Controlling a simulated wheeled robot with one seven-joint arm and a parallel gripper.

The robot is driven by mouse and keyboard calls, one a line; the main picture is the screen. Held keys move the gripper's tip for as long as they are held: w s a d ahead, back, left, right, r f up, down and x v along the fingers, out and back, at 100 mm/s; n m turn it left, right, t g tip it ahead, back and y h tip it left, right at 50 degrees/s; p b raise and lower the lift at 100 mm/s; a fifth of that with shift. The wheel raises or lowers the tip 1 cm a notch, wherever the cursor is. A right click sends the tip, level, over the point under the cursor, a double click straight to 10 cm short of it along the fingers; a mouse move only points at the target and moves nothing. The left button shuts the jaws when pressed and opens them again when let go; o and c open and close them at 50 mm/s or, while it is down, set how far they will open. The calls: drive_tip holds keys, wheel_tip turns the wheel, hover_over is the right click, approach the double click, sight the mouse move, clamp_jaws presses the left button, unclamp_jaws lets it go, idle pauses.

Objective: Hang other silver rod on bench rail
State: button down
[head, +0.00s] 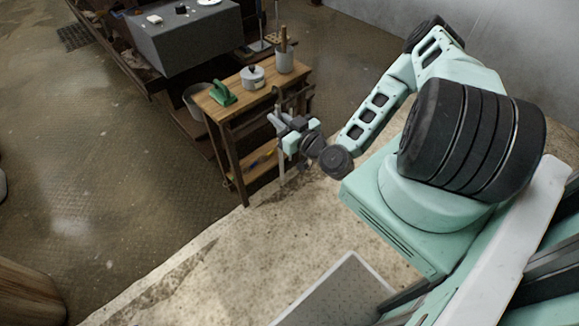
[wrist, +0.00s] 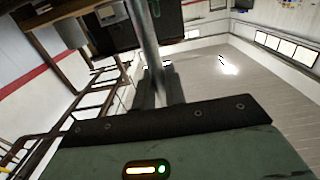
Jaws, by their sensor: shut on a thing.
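My gripper (head: 283,126) is at the right-hand end of the small wooden bench (head: 238,101), just off its edge. It is shut on a silver rod (head: 281,166), which hangs roughly upright below the jaws beside the bench leg. In the wrist view the silver rod (wrist: 147,45) runs up from between the dark fingers (wrist: 160,92). Dark parts (head: 301,91) at the bench's right end look like the rail, but my gripper partly covers this area. I cannot tell whether the rod touches the rail.
A green tool (head: 222,94), a lidded pot (head: 252,77) and a cup of utensils (head: 284,61) stand on the bench. A lower shelf (head: 258,164) holds a yellow item. A large grey block (head: 187,36) stands behind.

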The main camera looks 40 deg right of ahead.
drive_tip(key=w+d+f+b, duration=0.2)
drive_tip(key=d+f+b, duration=0.1)
drive_tip(key=f+b, duration=0.95)
drive_tip(key=w+d+f+b, duration=0.1)
drive_tip(key=d+f+b, duration=0.3)
drive_tip(key=f+b, duration=0.8)
drive_tip(key=w+b, duration=0.5)
drive_tip(key=w, duration=1)
drive_tip(key=shift+a+r, duration=0.35)
drive_tip(key=shift+a, duration=0.1)
drive_tip(key=shift+f, duration=0.35)
drive_tip(key=c, duration=1.4)
unclamp_jaws()
drive_tip(key=shift+o, duration=0.2)
drive_tip(key=shift+s, duration=0.1)
drive_tip(key=s+p, duration=0.3)
drive_tip(key=s, duration=1.4)
drive_tip(key=shift+s+d, duration=0.15)
drive_tip(key=shift+d, duration=0.15)
